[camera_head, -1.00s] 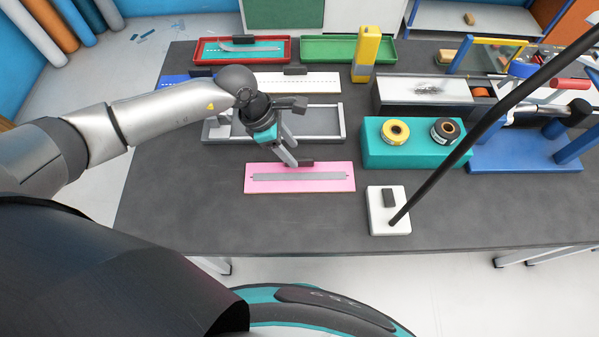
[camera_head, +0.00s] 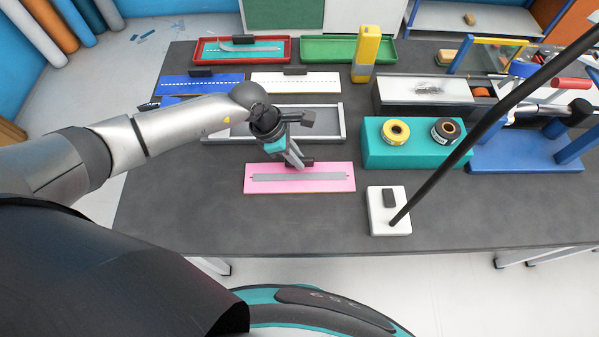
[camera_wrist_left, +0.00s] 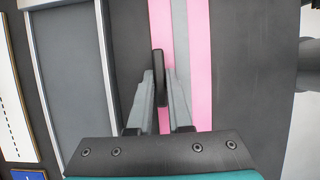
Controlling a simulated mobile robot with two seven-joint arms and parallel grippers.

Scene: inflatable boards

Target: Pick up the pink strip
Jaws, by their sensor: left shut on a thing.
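The pink strip (camera_head: 300,187) with a grey band along its middle lies flat on the dark table in the head view. A small black tab (camera_head: 303,164) stands at its far long edge. My left gripper (camera_head: 297,163) reaches down to this tab and is shut on it. In the left wrist view the fingers (camera_wrist_left: 160,97) close around the black tab (camera_wrist_left: 158,68), with the pink strip (camera_wrist_left: 200,60) running away beneath. The strip seems to rest on the table; I cannot tell any lift. My right gripper is out of view.
A grey tray (camera_head: 335,122) lies just behind the strip. A teal block (camera_head: 385,153) with yellow and black rolls stands to the right. A white block (camera_head: 377,220) and a slanting black pole (camera_head: 440,172) are at the front right. The table's front left is clear.

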